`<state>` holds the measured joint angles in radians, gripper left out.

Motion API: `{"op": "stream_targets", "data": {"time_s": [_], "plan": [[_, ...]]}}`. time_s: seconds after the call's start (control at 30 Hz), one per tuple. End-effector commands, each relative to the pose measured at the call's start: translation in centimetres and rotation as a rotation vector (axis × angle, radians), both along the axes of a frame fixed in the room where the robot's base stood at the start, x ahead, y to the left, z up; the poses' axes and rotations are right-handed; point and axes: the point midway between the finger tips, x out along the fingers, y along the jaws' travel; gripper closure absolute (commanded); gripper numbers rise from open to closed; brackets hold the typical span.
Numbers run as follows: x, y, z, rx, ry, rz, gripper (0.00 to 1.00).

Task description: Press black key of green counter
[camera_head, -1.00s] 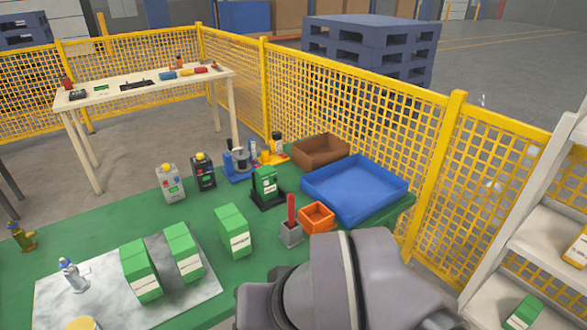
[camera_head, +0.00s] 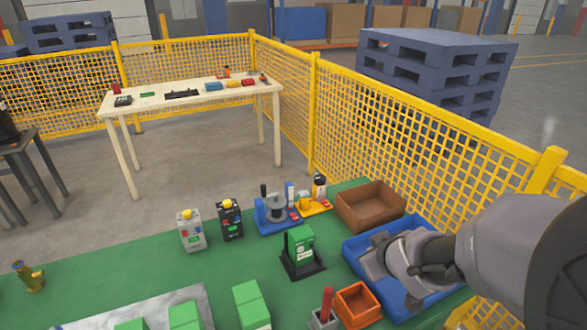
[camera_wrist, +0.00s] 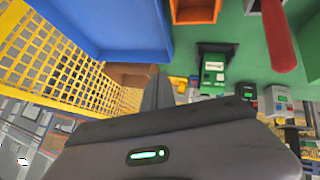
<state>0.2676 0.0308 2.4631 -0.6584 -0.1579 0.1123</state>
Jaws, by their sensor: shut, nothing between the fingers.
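The green counter (camera_head: 301,246) stands upright on a black base on the green table, left of the blue tray in the head view. It has a pale label on its front. It also shows in the wrist view (camera_wrist: 214,70), beyond my gripper and to its right. I cannot make out its black key in either view. My gripper (camera_wrist: 157,78) is shut and empty, its fingers apart from the counter. In the head view my wrist is over the blue tray, right of the counter; the fingertips are not clear there.
The blue tray (camera_head: 357,245), brown box (camera_head: 370,205) and orange bin (camera_head: 357,304) are right of the counter. A red upright handle (camera_head: 326,303) stands in front. Grey (camera_head: 190,231) and black (camera_head: 230,220) button boxes stand left. A yellow fence (camera_head: 420,140) runs behind.

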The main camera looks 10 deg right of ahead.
Motion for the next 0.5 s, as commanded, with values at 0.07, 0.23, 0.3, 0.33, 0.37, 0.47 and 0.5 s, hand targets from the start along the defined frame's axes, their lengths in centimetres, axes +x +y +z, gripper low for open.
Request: {"op": "stream_targets", "data": {"time_s": [0.07, 0.23, 0.3, 0.33, 0.37, 0.47, 0.5], "plan": [[1.4, 1.0, -3.1, -0.004, 0.010, 0.183, 1.00], [1.2, 4.9, -7.9, 0.077, -0.009, 0.494, 1.00], [0.6, 6.1, -8.8, 0.112, -0.018, 0.567, 1.00], [0.4, 6.4, -9.1, 0.123, -0.021, 0.589, 1.00], [0.3, 6.7, -9.3, 0.132, -0.024, 0.604, 1.00], [0.0, 7.3, -9.7, 0.148, -0.030, 0.635, 1.00], [0.0, 7.3, -9.7, 0.149, -0.032, 0.638, 1.00]]}}
